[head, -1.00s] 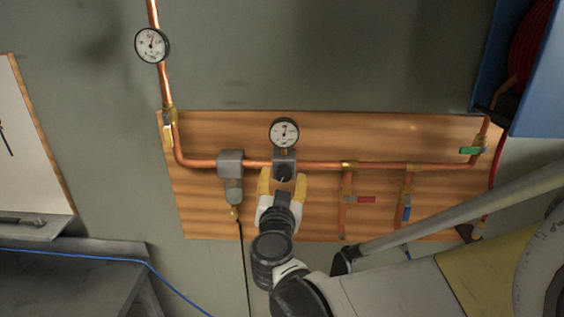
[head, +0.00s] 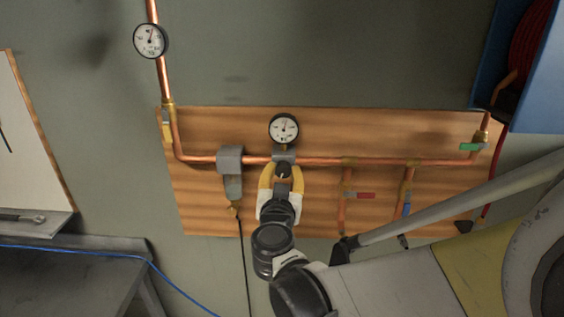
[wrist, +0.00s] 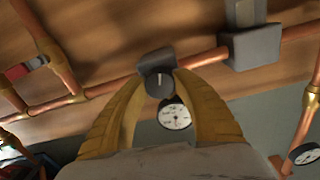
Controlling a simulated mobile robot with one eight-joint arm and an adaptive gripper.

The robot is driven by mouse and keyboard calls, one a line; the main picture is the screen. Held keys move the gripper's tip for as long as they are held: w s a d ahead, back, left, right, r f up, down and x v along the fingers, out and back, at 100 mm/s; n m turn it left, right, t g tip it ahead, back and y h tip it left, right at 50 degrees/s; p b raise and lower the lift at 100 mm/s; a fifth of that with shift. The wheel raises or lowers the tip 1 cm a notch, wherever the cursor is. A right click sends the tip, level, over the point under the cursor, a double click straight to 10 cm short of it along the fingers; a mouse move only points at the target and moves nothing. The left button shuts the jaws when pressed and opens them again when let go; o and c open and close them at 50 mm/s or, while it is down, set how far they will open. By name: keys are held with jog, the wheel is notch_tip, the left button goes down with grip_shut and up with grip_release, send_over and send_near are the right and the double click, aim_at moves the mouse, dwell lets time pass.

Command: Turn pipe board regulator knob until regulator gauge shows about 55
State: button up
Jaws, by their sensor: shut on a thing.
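The regulator (head: 285,156) is a grey block on the copper pipe of the wooden board. Its dark round knob (wrist: 159,86) faces me in the wrist view, with a light pointer line on it. My gripper (head: 283,171) has its yellow fingers closed on the two sides of the knob; they also flank it in the wrist view (wrist: 160,82). The regulator gauge (head: 284,128) is a white dial with a black rim just above the regulator. Its needle points about upward; the numbers are too small to read. The gauge also shows between the fingers in the wrist view (wrist: 176,116).
A second gauge (head: 151,41) sits on the vertical pipe at upper left. A grey filter block (head: 231,160) is left of the regulator. Red (head: 366,196), blue (head: 407,209) and green (head: 471,147) valve handles are to the right. A blue hose-reel box (head: 550,90) stands at right.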

jog(key=n+b, duration=0.1)
jog(key=n, duration=0.2)
jog(key=shift+n, duration=0.4)
jog(key=n, duration=0.4)
jog(key=shift+b, duration=0.4)
jog(key=shift+n, duration=0.3)
jog(key=o, duration=1.2)
jog(key=s, duration=1.2)
jog(key=shift+a+f, duration=0.2)
jog(key=shift+a, duration=0.2)
